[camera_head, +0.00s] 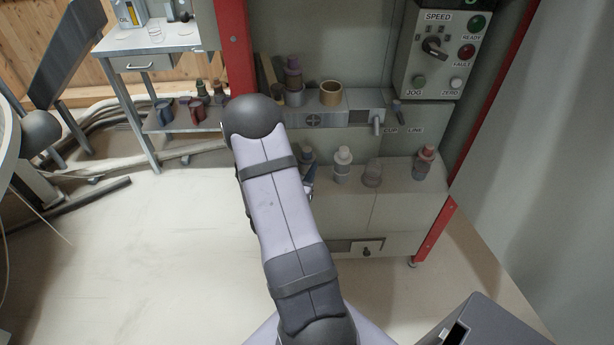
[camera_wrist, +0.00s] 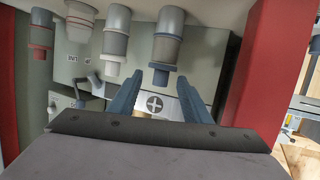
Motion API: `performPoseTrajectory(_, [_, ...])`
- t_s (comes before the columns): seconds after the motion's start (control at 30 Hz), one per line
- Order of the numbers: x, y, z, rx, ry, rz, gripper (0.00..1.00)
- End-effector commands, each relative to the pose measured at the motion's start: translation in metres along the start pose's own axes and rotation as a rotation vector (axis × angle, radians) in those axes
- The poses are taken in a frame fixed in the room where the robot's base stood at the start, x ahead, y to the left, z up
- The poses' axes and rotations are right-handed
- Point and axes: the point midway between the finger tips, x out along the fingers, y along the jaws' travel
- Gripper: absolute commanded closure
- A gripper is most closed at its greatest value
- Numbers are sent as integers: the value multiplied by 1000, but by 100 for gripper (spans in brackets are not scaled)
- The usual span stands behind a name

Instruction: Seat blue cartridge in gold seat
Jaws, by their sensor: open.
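The blue cartridge (camera_wrist: 167,46), with a grey body and blue bands, appears upside down in the wrist view. In the head view its upper part (camera_head: 307,156) shows beside my arm on the lower shelf; the rest is hidden. The gold seat (camera_head: 331,94) is an open ring on the upper ledge; it looks empty. My gripper (camera_wrist: 157,84) is open and empty, its blue fingers apart. In the wrist view the cartridge lies just beyond the fingertips, towards the right finger. In the head view my arm mostly hides the gripper.
A purple cartridge (camera_head: 293,72) stands in a grey seat left of the gold one. A red post (camera_head: 236,50) stands at the left.

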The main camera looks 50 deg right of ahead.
Motion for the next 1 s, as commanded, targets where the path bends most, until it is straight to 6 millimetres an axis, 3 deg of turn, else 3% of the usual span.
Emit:
performPoseTrajectory(0.03, [2,0,6,2,51,1,56])
performPoseTrajectory(0.33, [-5,-2,-3,30,271,-20,56])
performPoseTrajectory(0.57, [-6,-2,-7,34,295,-24,56])
performPoseTrajectory(1.0, [16,-2,-13,33,292,-23,56])
